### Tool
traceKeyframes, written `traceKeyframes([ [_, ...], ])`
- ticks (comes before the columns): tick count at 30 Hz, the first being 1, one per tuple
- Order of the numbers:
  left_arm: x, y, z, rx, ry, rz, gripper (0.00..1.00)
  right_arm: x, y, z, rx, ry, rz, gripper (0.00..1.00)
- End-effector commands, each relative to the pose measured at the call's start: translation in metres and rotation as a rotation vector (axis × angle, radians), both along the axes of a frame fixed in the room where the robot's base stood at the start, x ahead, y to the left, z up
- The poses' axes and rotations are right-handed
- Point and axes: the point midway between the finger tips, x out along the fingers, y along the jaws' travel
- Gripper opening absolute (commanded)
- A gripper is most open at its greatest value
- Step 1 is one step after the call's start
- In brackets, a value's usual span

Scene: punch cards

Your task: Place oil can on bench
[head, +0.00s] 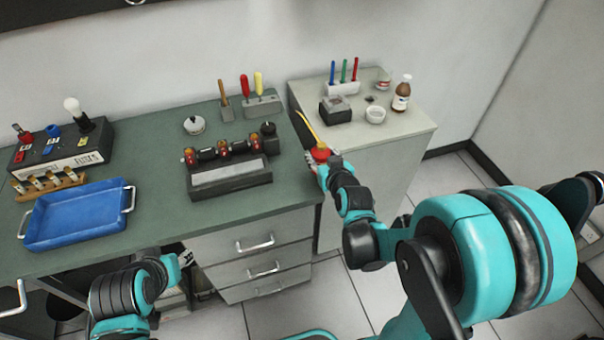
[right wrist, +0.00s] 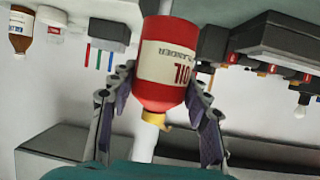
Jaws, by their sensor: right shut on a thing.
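The oil can (head: 320,153) is red with a long yellow spout that points up and to the left in the head view. In the right wrist view, which looks upside down, the red oil can (right wrist: 162,80) with a cream label sits between the two fingers. My right gripper (head: 318,160) is shut on it, at the right end of the green bench (head: 150,150), beside the gap to the pale cabinet. Whether the can touches the bench I cannot tell. My left arm shows at the lower left, but its gripper is not visible.
On the bench stand a black device with amber bulbs (head: 228,172), a blue tray (head: 75,217), a fuse box (head: 62,150) and a screwdriver holder (head: 262,106). The pale cabinet (head: 400,140) holds a brown bottle (head: 402,94) and pens. Some bench surface is bare.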

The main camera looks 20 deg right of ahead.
Motion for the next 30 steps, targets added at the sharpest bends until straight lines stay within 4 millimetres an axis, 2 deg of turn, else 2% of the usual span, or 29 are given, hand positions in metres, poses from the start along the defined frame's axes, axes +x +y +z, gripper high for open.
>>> traceKeyframes([
  [1, 0.0, 0.0, -0.009, 0.0, 0.0, 0.0, 0.4, 0.009, 0.012, -0.012, -0.003, -0.002, 0.008, 0.19],
  [3, 0.0, 0.0, -0.015, 0.0, 0.0, 0.0, 0.4, 0.019, 0.023, -0.02, -0.004, -0.001, 0.007, 0.19],
  [9, 0.0, 0.0, -0.022, 0.0, 0.0, 0.0, 0.4, 0.036, 0.04, -0.033, 0.0, -0.001, 0.002, 0.19],
  [14, 0.0, 0.0, -0.027, 0.0, 0.0, 0.0, 0.4, 0.038, 0.041, -0.042, 0.001, -0.001, -0.001, 0.19],
  [20, 0.0, 0.0, -0.045, 0.0, 0.0, 0.0, 0.4, 0.038, 0.041, -0.073, 0.001, -0.001, 0.0, 0.19],
  [30, 0.0, 0.0, -0.045, 0.0, 0.0, 0.0, 0.4, 0.037, 0.041, -0.075, 0.001, -0.001, 0.0, 0.19],
])
